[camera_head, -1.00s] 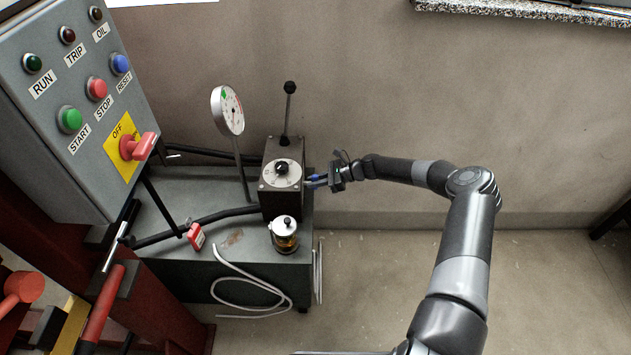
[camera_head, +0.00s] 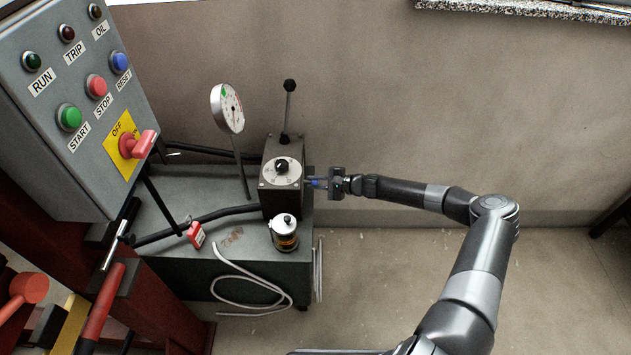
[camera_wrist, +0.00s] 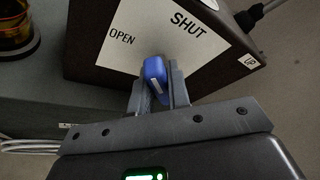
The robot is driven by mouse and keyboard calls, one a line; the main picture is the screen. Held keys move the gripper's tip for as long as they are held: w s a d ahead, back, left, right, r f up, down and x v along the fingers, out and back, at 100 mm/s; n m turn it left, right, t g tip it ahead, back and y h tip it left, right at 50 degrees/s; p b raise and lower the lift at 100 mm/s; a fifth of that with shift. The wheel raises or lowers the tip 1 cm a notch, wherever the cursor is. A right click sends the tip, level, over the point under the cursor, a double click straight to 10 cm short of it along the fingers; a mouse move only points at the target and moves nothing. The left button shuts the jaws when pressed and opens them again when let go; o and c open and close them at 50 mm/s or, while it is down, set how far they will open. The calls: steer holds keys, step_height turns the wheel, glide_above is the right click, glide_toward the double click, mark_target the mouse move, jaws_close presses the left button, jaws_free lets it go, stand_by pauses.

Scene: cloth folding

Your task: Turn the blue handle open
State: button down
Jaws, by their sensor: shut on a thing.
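The blue handle (camera_wrist: 155,78) sits on the side face of a dark valve box, over a white plate (camera_wrist: 132,31) marked OPEN and SHUT. In the head view the blue handle (camera_head: 317,183) is a small blue spot at the right side of the box (camera_head: 281,202). My gripper (camera_wrist: 160,85) is shut on the handle, one finger on each side of it in the wrist view. In the head view my gripper (camera_head: 322,182) reaches the box from the right. The handle's base on the plate is partly hidden by the handle and fingers.
A round gauge (camera_head: 227,109) stands behind the box at left. A black-knobbed lever (camera_head: 289,105) rises from the box top. An amber glass jar (camera_head: 284,233) stands at the front. A grey control panel (camera_head: 75,110) is at far left. The floor right of the bench is clear.

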steer(key=n, duration=0.1)
steer(key=n+t, duration=0.1)
steer(key=n+y, duration=0.1)
steer(key=shift+s+f+t, duration=0.1)
steer(key=shift+f+t, duration=0.15)
steer(key=shift+t, duration=0.15)
steer(key=shift+f+n+t+y, duration=0.2)
steer(key=shift+n+t+y, duration=0.25)
steer(key=shift+n, duration=1.55)
steer(key=c, duration=1.4)
jaws_free()
steer(key=shift+o, duration=0.2)
steer(key=shift+s, duration=0.1)
steer(key=v, duration=1.1)
steer(key=shift+f, duration=0.2)
